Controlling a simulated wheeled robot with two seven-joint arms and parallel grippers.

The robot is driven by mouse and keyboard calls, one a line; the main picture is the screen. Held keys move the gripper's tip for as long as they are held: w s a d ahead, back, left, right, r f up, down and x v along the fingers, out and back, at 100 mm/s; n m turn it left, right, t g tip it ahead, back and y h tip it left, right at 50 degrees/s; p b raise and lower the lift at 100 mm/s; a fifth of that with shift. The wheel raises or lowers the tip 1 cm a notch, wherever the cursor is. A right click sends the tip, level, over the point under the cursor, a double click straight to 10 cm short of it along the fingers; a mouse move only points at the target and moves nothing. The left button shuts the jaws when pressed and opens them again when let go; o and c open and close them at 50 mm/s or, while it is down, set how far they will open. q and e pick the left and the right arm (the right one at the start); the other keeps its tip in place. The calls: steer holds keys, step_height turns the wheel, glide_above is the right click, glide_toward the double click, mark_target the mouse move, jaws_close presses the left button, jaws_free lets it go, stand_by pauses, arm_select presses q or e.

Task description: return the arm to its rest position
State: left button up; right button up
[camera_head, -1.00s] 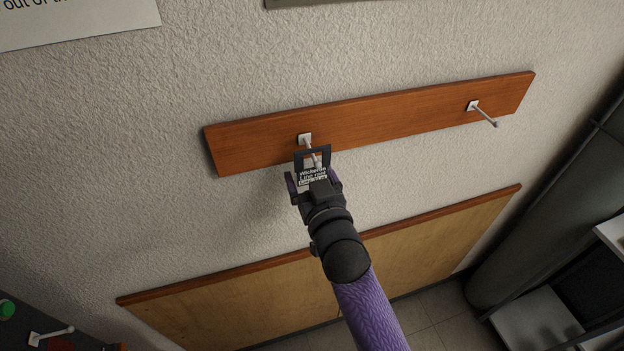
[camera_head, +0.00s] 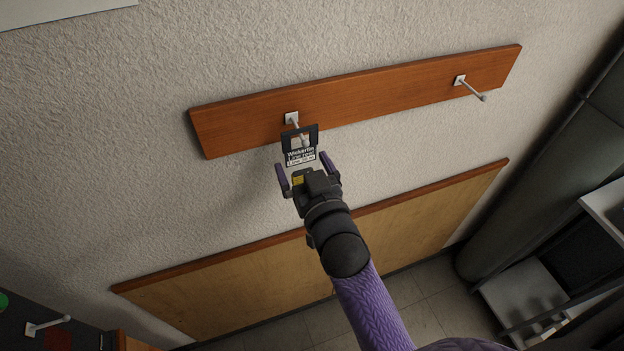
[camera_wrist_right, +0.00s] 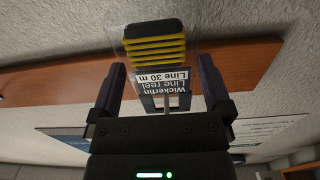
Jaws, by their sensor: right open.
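My right gripper (camera_head: 303,163) is open in the head view, with its purple-sided fingers spread just below and in front of a hanging package. The package, labelled Wickerfin Line reel (camera_head: 300,152), has a dark frame at its top and hangs at the left hook (camera_head: 293,119) on the wooden rail. In the right wrist view the package (camera_wrist_right: 158,45) appears upside down, with yellow and black bands and a white label, between the two open fingers with gaps on both sides. My left gripper is not in view.
The wooden rail (camera_head: 390,90) is fixed to a textured wall. A second, empty hook (camera_head: 470,88) sticks out at its right end. A lower wooden panel (camera_head: 400,238) stands behind my right arm. Grey shelving (camera_head: 525,295) is at the right.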

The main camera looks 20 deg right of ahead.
steer(key=s+d+f+n+g, duration=0.15)
steer(key=s+f+g, duration=0.25)
steer(key=s+g, duration=0.5)
steer(key=s+d+f+g, duration=0.2)
steer(key=s+f+g, duration=0.3)
steer(key=s, duration=0.7)
steer(key=s+f+g+b, duration=0.3)
steer(key=f+b, duration=0.6)
steer(key=f, duration=2)
steer(key=s+d+f+b, duration=0.3)
steer(key=s+f+b, duration=0.2)
steer(key=s+f, duration=0.9)
steer(key=shift+f+n+h+b, duration=0.35)
steer(key=shift+h, duration=0.05)
steer(key=shift+d, duration=0.1)
